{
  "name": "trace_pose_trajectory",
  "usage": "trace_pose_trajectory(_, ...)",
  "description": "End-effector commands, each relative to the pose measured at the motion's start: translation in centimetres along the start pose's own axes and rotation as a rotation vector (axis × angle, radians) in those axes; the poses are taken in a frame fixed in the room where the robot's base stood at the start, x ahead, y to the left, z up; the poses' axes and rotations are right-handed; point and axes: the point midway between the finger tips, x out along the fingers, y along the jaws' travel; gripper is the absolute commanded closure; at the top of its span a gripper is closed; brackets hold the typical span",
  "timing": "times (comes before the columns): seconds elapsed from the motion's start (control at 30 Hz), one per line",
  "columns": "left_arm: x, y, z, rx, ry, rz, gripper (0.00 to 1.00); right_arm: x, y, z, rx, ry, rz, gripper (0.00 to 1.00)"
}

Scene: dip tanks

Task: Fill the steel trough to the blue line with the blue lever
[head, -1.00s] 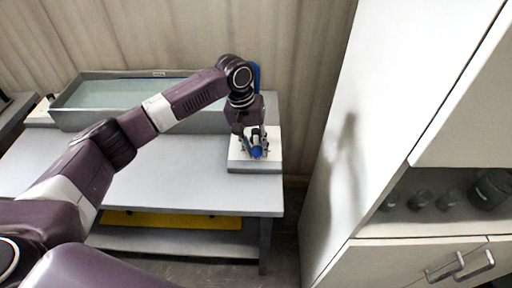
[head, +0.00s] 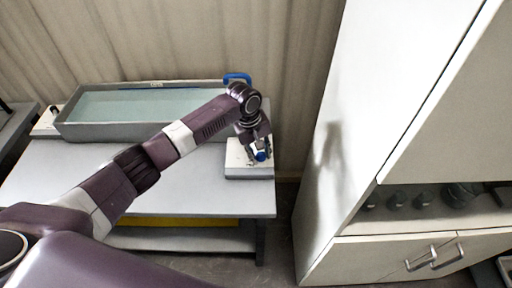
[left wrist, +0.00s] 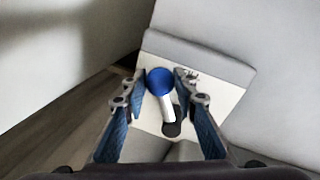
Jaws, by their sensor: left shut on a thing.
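The steel trough (head: 150,132) stands at the back of the grey table and holds pale blue-green liquid (head: 145,105). The blue lever (head: 261,156) stands on a white box at the table's right end. My left gripper (head: 258,154) is shut on the blue lever. In the left wrist view the lever's round blue knob (left wrist: 160,80) and white stem show between the two fingers (left wrist: 160,88). My right gripper is in neither view.
A blue pipe (head: 238,78) rises at the trough's right end. A tall white cabinet (head: 345,140) with dark vessels on a shelf stands to the right. The table (head: 180,190) is bare in front.

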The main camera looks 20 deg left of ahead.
Motion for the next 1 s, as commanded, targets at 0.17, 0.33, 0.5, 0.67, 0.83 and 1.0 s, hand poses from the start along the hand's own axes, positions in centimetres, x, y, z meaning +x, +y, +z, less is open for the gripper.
trace_pose_trajectory(0.17, -0.2, 0.9, 0.0, -0.090, 0.014, 0.002, 1.00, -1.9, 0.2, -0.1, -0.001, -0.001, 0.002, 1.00)
trace_pose_trajectory(0.33, 0.0, 1.2, -0.1, -0.140, 0.025, 0.003, 1.00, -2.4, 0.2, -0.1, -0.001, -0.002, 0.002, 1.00)
trace_pose_trajectory(0.5, 0.2, 1.3, -0.3, -0.161, 0.031, 0.003, 1.00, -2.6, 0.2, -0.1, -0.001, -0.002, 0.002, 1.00)
trace_pose_trajectory(0.67, 0.2, 1.3, -0.3, -0.165, 0.032, 0.003, 1.00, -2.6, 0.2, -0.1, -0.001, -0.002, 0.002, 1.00)
trace_pose_trajectory(0.83, 0.2, 1.3, -0.3, -0.164, 0.032, 0.004, 1.00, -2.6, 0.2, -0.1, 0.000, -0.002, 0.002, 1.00)
trace_pose_trajectory(1.0, 0.2, 1.3, -0.3, -0.163, 0.032, 0.003, 0.58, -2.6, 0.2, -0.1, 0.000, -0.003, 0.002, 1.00)
